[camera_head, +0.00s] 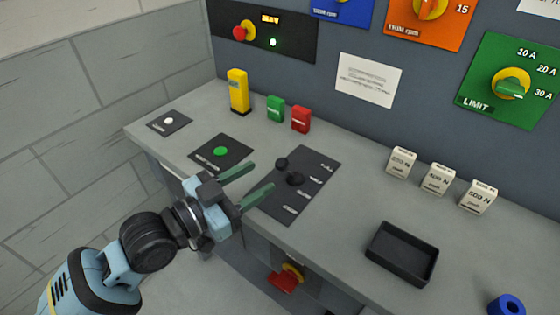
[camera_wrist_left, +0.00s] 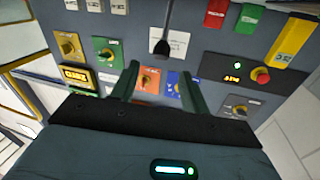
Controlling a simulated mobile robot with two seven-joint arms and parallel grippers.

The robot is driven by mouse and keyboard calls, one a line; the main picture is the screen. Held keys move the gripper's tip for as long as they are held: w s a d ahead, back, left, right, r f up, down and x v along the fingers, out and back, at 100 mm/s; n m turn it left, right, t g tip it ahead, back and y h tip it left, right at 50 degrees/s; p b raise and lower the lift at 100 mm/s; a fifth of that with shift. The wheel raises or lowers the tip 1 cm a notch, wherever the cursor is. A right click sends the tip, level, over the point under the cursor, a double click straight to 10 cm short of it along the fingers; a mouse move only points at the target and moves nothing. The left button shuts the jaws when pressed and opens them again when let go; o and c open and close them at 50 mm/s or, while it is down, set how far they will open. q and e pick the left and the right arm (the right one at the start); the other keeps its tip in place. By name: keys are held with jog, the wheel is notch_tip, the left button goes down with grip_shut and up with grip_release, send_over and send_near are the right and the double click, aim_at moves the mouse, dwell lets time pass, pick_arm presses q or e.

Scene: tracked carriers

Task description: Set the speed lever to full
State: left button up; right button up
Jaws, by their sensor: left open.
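The speed lever appears to be the black lever (camera_head: 295,179) with a rounded knob, standing on a dark plate (camera_head: 273,207) on the grey bench. Small white labels run along the plate's right side, too small to read. In the left wrist view a black lever (camera_wrist_left: 160,45) shows ahead, between the lines of the two fingers. My left gripper (camera_head: 260,178) is open and empty, its green fingers pointing towards the lever from the left. It also shows in the left wrist view (camera_wrist_left: 159,72). The lever's exact setting cannot be told. My right gripper is out of view.
A green button plate (camera_head: 221,152) lies left of the lever plate. Yellow (camera_head: 238,91), green (camera_head: 275,108) and red (camera_head: 300,119) blocks stand behind. Several white weights and a black tray (camera_head: 402,253) are at right.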

aim_at(277, 166)
pick_arm(q)
jog(key=x, duration=0.7)
jog(key=shift+w+d, duration=0.1)
jog(key=shift+w, duration=0.1)
jog(key=shift+c, duration=0.2)
grip_shut()
